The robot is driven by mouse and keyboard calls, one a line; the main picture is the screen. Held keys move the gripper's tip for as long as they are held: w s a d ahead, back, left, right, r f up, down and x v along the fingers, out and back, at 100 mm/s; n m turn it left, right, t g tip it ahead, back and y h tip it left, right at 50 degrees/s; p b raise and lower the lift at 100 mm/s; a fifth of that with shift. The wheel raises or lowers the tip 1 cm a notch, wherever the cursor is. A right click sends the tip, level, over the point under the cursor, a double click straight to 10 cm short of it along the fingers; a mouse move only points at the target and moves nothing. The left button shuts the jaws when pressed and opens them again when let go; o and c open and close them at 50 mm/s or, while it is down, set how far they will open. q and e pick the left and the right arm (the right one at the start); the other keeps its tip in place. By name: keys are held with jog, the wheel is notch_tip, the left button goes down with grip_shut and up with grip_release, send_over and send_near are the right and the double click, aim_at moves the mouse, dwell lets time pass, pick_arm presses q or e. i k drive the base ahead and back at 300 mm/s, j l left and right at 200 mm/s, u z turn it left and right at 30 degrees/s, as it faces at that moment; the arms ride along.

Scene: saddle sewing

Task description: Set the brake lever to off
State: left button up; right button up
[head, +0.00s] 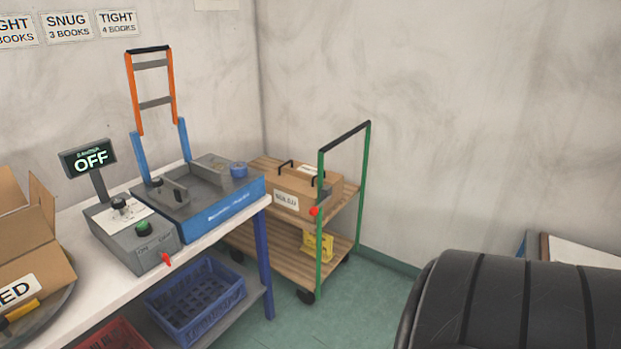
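A small red lever (315,211) sits on the green post of a wooden two-shelf cart (345,192). Another small red lever (166,260) sticks out of the front of a grey control box (134,236) on the white bench. Neither is labelled legibly as the brake, and I cannot tell the setting of either. The control box has a black knob, a green button and a display (88,158) reading "OFF". Neither of my grippers is in view.
A blue machine (225,207) with an orange upright frame stands on the bench (92,293). A cardboard box (22,235) is at left, a blue crate (195,299) below. The cart carries a brown box (300,190). A black ribbed form (515,305) fills the lower right.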

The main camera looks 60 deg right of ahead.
aim_at(313, 211)
jog(key=k+l+z, duration=0.15)
jog(key=z, duration=0.35)
jog(key=k+l+z, duration=0.1)
jog(key=l+z, duration=0.15)
jog(key=z, duration=0.25)
jog(key=l+z, duration=0.3)
jog(key=z, duration=0.2)
jog(key=k, duration=0.05)
